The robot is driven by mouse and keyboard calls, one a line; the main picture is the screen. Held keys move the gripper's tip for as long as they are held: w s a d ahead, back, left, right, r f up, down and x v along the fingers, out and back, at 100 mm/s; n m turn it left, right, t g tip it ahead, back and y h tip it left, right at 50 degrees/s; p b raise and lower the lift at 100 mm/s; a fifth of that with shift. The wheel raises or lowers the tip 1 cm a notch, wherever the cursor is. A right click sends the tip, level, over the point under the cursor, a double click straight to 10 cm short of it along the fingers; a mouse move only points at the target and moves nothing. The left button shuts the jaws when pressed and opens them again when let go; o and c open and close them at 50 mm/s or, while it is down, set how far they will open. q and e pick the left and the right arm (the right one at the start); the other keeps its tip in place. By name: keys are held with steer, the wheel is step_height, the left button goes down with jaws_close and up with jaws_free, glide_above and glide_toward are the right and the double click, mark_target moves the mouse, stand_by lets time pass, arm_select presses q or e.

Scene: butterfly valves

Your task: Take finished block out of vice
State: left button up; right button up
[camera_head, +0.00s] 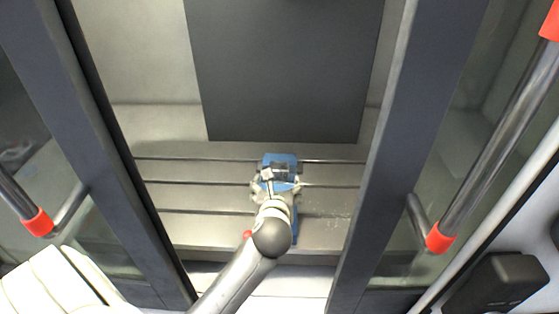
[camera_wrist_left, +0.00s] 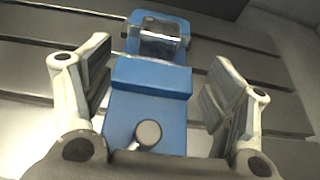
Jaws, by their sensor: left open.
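The blue vice (camera_head: 280,158) stands on the slotted machine bed, and it also shows in the left wrist view (camera_wrist_left: 150,80). The finished block (camera_wrist_left: 160,40) is a shiny grey metal piece between the vice jaws, at the far end of the vice. In the head view the block is small and partly hidden by my arm. My left gripper (camera_head: 277,184) is open and empty over the near part of the vice. In the left wrist view its fingers (camera_wrist_left: 155,82) are on either side of the blue body, short of the block.
The slotted bed (camera_head: 190,197) is bare on both sides of the vice. A dark panel (camera_head: 290,70) rises behind it. Door frames stand left (camera_head: 110,140) and right (camera_head: 385,150), with red-ended handles (camera_head: 440,237). A round grey knob (camera_wrist_left: 148,133) sticks up from the vice's near end.

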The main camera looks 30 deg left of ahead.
mark_target(278, 171)
arm_select(q)
steer(key=shift+x, duration=1.1)
steer(key=shift+w+a, duration=0.2)
steer(key=shift+w, duration=0.15)
steer(key=shift+p+x, duration=0.3)
steer(key=shift+x, duration=0.6)
steer(key=shift+w+a+f, duration=0.1)
steer(key=shift+w+f, duration=0.1)
steer(key=shift+w, duration=0.05)
steer(key=x, duration=0.4)
steer(key=shift+w+a+p, duration=0.15)
steer(key=shift+w+p, duration=0.15)
steer(key=shift+w+a+f, duration=0.25)
steer(key=shift+w, duration=0.1)
steer(key=shift+s, duration=0.1)
steer(key=shift+c, duration=0.4)
steer(key=c, duration=1.2)
steer(key=shift+r, duration=0.1)
steer(key=shift+c, duration=0.4)
arm_select(e)
steer(key=shift+s+d+r, duration=0.1)
steer(key=shift+s+r, duration=0.15)
steer(key=shift+r, duration=0.35)
